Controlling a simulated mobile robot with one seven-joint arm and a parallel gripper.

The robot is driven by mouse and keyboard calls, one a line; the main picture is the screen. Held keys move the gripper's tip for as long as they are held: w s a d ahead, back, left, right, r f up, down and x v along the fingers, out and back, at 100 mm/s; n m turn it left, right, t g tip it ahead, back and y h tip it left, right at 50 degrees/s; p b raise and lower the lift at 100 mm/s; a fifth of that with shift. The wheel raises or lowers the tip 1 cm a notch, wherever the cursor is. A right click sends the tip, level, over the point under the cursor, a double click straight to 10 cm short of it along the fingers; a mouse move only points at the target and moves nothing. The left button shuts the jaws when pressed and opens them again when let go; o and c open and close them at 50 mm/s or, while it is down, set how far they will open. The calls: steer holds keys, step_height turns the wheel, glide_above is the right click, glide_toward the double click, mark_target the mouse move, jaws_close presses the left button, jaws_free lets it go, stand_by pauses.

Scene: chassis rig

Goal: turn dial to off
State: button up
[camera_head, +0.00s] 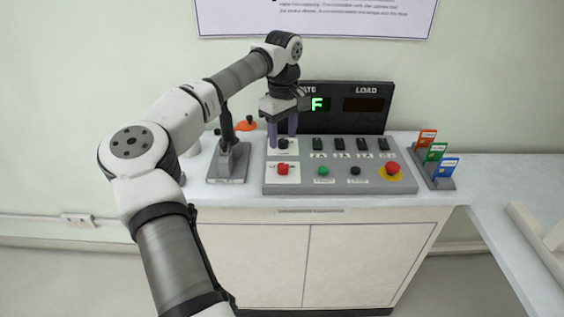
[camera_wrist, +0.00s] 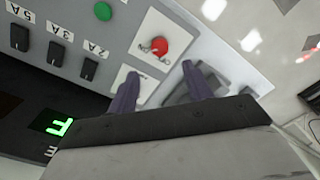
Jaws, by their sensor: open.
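A grey control panel (camera_head: 340,182) stands on the cabinet top. A red rotary knob (camera_head: 283,169) sits on a white plate at its front left; in the wrist view the red knob (camera_wrist: 159,46) has small lettering beside it, partly legible as ON. A dark knob (camera_head: 283,143) sits on another white plate behind it. I cannot tell for sure which knob is the dial. My gripper (camera_head: 282,141) points down, open, with its purple fingers on either side of the dark knob; contact is unclear. In the wrist view my gripper (camera_wrist: 160,68) shows spread fingers, with the dark knob not clearly visible.
Several black switches (camera_head: 339,144) line the panel right of my gripper. A green button (camera_head: 323,171) and a red emergency button (camera_head: 392,168) lie in front. The display (camera_head: 345,100) behind shows a green F, partly hidden. A grey stand (camera_head: 228,163) is close left; coloured cards (camera_head: 436,153) stand right.

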mark_target(283, 166)
step_height(283, 166, down, 10)
steer(key=shift+r+p, duration=0.2)
steer(key=shift+p, duration=0.6)
steer(key=shift+s, duration=0.1)
steer(key=shift+c, duration=0.2)
steer(key=c, duration=0.9)
